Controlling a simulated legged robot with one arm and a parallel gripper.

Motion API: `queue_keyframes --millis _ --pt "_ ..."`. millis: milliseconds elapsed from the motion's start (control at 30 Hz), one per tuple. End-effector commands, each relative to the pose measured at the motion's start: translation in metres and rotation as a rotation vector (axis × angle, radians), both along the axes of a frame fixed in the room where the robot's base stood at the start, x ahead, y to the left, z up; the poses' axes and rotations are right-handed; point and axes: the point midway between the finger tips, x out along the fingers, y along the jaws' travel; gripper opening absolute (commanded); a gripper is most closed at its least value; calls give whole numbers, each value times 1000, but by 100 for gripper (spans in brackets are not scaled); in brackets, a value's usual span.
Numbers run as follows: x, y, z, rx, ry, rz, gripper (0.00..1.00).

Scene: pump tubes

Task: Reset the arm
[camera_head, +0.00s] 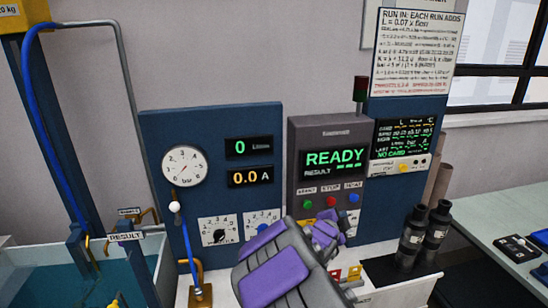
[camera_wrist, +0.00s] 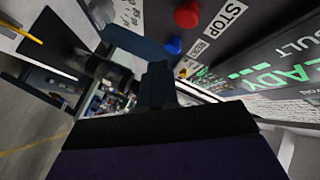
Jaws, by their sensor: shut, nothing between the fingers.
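My arm, grey with purple pads, reaches up from the bottom middle of the head view. Its far end, near the front of the grey control box (camera_head: 328,135), hides part of the panel's lower area. My gripper (camera_wrist: 158,75) shows as a dark, narrow shape in the wrist view. It is shut and holds nothing. The control box screen reads READY in green. Below it are a green button (camera_head: 307,205), a red button (camera_head: 331,202) and a blue button (camera_head: 352,198). The red button (camera_wrist: 187,14) and blue button (camera_wrist: 173,46) also show close by in the wrist view.
A blue panel with a pressure gauge (camera_head: 184,166), displays and dials stands left of the box. A water tank (camera_head: 60,280) is at far left. Black cylinders (camera_head: 412,237) stand on the right. A pale green table (camera_head: 492,225) is at far right.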

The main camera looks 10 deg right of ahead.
Motion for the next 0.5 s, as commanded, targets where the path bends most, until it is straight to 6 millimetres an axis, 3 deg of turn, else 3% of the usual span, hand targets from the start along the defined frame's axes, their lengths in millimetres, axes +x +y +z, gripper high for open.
queue_keyframes --millis 167,267,367,500 --pt "-13 23 1 40 142 108 0" --pt "-35 45 -2 73 293 232 0" --pt "-67 70 -8 101 458 378 0" --pt "-126 110 -13 113 681 600 0"
